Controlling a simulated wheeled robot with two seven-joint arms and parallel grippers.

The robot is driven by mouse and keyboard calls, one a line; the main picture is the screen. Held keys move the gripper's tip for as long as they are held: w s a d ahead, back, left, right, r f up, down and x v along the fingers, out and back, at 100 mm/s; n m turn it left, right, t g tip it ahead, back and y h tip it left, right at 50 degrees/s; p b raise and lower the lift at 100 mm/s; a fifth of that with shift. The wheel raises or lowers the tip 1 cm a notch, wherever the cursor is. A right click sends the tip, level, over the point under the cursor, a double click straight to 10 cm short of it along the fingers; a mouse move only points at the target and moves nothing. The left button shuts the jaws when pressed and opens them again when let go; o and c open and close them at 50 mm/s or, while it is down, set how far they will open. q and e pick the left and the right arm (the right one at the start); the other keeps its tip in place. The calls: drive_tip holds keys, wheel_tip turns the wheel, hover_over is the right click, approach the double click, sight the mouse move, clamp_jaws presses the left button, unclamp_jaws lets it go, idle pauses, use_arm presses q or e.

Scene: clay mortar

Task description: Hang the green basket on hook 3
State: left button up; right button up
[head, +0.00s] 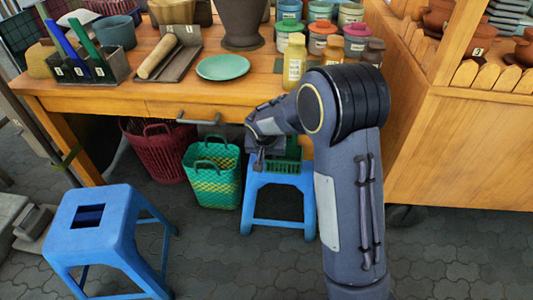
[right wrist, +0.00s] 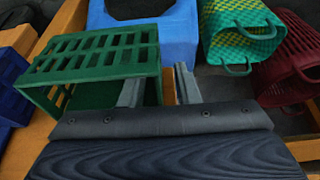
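A dark green slatted plastic basket (head: 288,158) stands on a low blue stool (head: 278,200) just in front of the wooden table. It also shows at the left in the right wrist view (right wrist: 95,58). My right gripper (head: 258,160) is at the basket's left side in the head view, fingers pointing down. In the right wrist view its two fingers (right wrist: 158,82) are apart. One overlaps the basket's edge and the other is just beyond it; I cannot tell whether they touch it. No numbered hook is discernible. My left gripper is out of view.
A green-yellow woven basket (head: 212,185) and a dark red basket (head: 158,152) stand on the floor to the left. Another blue stool (head: 105,222) is nearer. The table (head: 190,95) above holds pots, jars and a green plate (head: 223,67). A wooden cart (head: 460,150) is right.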

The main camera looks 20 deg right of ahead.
clamp_jaws()
